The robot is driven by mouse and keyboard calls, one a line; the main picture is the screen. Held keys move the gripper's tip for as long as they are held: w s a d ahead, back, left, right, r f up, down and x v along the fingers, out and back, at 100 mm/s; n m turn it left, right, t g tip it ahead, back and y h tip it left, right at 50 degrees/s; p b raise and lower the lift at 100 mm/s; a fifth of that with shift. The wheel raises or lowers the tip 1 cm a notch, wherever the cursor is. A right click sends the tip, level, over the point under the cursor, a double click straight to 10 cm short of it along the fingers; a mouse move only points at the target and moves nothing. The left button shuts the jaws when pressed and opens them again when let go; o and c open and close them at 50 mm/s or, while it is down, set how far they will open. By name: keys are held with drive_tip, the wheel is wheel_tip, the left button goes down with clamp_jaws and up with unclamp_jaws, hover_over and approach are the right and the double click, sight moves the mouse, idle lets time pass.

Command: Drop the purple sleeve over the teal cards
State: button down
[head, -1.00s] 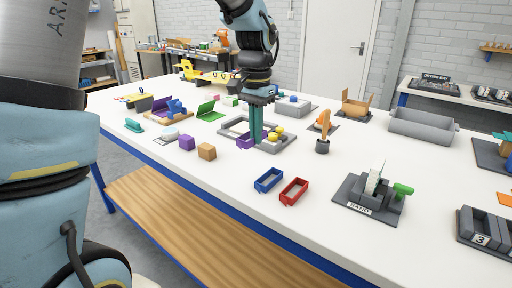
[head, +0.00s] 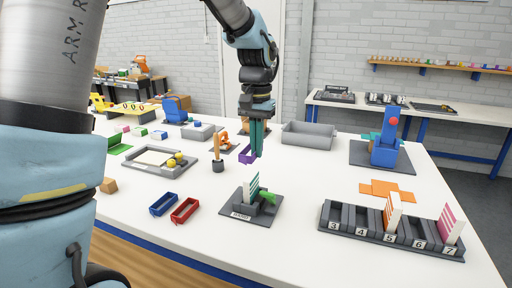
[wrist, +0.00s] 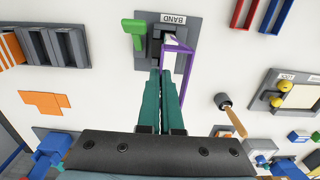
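The purple sleeve (head: 246,156) is a thin-walled open frame, held above the table at the fingertips of my gripper (head: 257,154). In the wrist view my gripper (wrist: 163,72) has its teal fingers close together on one side of the sleeve (wrist: 187,68). The teal cards (head: 251,187) stand upright as a white, teal-striped stack in the dark BAND holder (head: 237,207). The sleeve is above and behind the holder in the head view, apart from the cards. In the wrist view the cards (wrist: 171,40) are partly hidden behind the sleeve and holder parts.
A green lever (head: 268,197) sits on the holder's right. Blue (head: 163,205) and red (head: 185,210) trays lie left of it. A numbered rack (head: 340,232) with orange and pink cards stands right.

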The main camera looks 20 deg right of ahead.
drive_tip(key=shift+f+b, duration=1.3)
drive_tip(key=shift+f, duration=0.35)
drive_tip(key=shift+f+b, duration=0.5)
drive_tip(key=shift+f, duration=0.5)
drive_tip(key=shift+f, duration=0.45)
drive_tip(key=c, duration=1.6)
unclamp_jaws()
drive_tip(key=c, duration=0.6)
unclamp_jaws()
drive_tip(key=shift+c, duration=0.2)
drive_tip(key=shift+r, duration=0.1)
drive_tip(key=shift+r+p, duration=3.45)
drive_tip(key=shift+r, duration=0.5)
